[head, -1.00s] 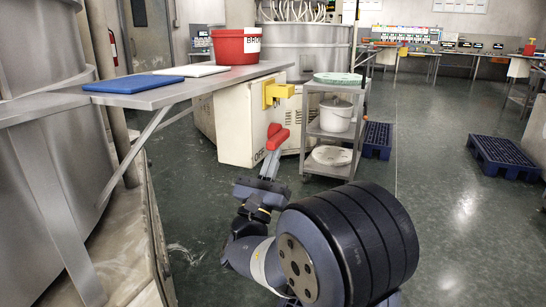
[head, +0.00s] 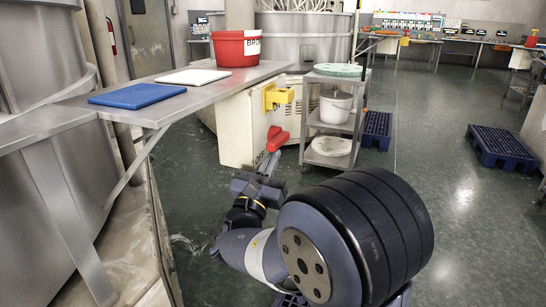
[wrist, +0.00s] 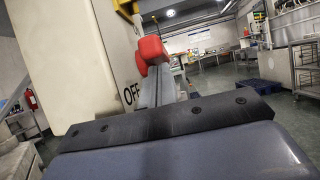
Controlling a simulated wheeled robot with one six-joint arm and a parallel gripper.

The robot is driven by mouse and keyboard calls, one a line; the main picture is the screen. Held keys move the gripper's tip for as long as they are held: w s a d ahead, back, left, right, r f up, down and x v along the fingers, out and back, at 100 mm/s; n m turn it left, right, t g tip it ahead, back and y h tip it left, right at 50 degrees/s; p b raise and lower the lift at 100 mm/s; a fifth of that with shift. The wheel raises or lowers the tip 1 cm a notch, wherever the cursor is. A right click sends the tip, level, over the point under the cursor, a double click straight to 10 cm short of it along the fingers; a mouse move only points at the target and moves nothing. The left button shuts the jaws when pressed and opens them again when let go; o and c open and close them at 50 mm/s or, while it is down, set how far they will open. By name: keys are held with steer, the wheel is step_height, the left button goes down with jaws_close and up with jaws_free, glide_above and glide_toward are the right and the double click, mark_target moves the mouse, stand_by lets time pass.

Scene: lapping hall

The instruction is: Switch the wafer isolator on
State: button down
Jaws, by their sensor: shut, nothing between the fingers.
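The wafer isolator is a cream box (head: 237,130) beyond the steel bench's end, with a yellow bracket (head: 277,97) on its face. A red handle (head: 276,139) hangs below the bracket, near black OFF lettering. In the wrist view the red handle (wrist: 151,50) shows just beyond my fingertips, with the OFF lettering (wrist: 131,94) to their left. My gripper (head: 270,162) is shut, its grey fingers together and pointing up at the handle. The tips overlap the handle's lower end in view; I cannot tell whether they touch it.
A grey trolley (head: 333,131) with a white bucket (head: 335,107) stands close right of the isolator. The steel bench (head: 150,109) at left carries a blue board (head: 137,95), a white board (head: 193,77) and a red tub (head: 236,48). Floor is open at right, before blue pallets (head: 500,147).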

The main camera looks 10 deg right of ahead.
mark_target(271, 142)
steer(key=shift+s+a+r+g+y+p, duration=0.1)
steer(key=shift+r+g+y+p, duration=0.25)
steer(key=shift+r+p, duration=0.55)
steer(key=r+p, duration=0.1)
steer(key=p, duration=0.3)
steer(key=shift+s, duration=0.1)
step_height(271, 142, up, 2)
steer(key=g+y+p, duration=0.1)
steer(key=g+p, duration=0.1)
steer(key=p, duration=0.4)
steer(key=shift+g+y, duration=0.25)
steer(key=r+g+y+p, duration=0.1)
steer(key=g+p, duration=0.1)
steer(key=p, duration=0.4)
steer(key=shift+r+y, duration=0.3)
steer(key=g+p, duration=0.1)
steer(key=p, duration=0.1)
steer(key=r+y+p, duration=0.1)
steer(key=p, duration=0.1)
steer(key=shift+w+d+g, duration=0.25)
steer(key=shift+w+g, duration=0.1)
steer(key=shift+g, duration=0.05)
steer(key=shift+w+d+p, duration=0.1)
steer(key=shift+p, duration=0.65)
steer(key=shift+w+d+r+p, duration=0.1)
steer(key=shift+w+r+p, duration=0.1)
steer(key=shift+p, duration=0.25)
